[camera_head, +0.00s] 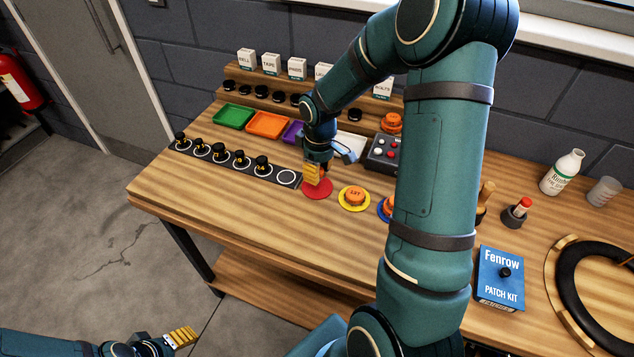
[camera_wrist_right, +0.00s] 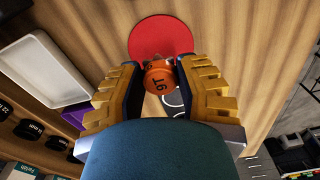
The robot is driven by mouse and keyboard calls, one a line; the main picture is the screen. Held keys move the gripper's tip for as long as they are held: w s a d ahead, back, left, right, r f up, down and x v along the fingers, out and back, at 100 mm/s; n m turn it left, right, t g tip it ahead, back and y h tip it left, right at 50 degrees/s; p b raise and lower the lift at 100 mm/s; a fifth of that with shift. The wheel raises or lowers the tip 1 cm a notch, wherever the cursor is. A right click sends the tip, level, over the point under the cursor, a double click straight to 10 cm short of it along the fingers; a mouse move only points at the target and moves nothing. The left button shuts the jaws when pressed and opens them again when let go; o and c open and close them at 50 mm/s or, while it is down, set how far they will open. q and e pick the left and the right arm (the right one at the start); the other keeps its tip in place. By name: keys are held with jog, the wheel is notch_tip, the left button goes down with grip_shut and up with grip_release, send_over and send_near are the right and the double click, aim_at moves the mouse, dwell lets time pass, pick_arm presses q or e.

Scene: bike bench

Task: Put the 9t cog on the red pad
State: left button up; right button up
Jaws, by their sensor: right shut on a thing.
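The 9t cog (camera_wrist_right: 160,78) is orange with "9T" on its face and sits between the yellow fingers of my right gripper (camera_wrist_right: 162,82). The red pad (camera_wrist_right: 162,38) lies on the bench just beyond the cog in the wrist view. In the head view my right gripper (camera_head: 314,173) is over the red pad (camera_head: 318,190), hiding its back part and most of the cog. I cannot tell whether the cog touches the pad. My left gripper (camera_head: 181,337) is at the bottom left, low and away from the bench; its opening is unclear.
An orange cog (camera_head: 355,196) sits on a yellow pad (camera_head: 345,207). Another is on a blue pad (camera_head: 382,208), partly behind my right arm. A black strip (camera_head: 205,158) with several dark knobs, green (camera_head: 234,117) and orange (camera_head: 268,125) trays and a button box (camera_head: 382,155) are nearby.

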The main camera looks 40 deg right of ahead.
aim_at(318, 187)
jog(key=shift+f+b, duration=0.3)
jog(key=shift+f, duration=1.75)
jog(key=shift+f, duration=0.15)
jog(key=o, duration=0.9)
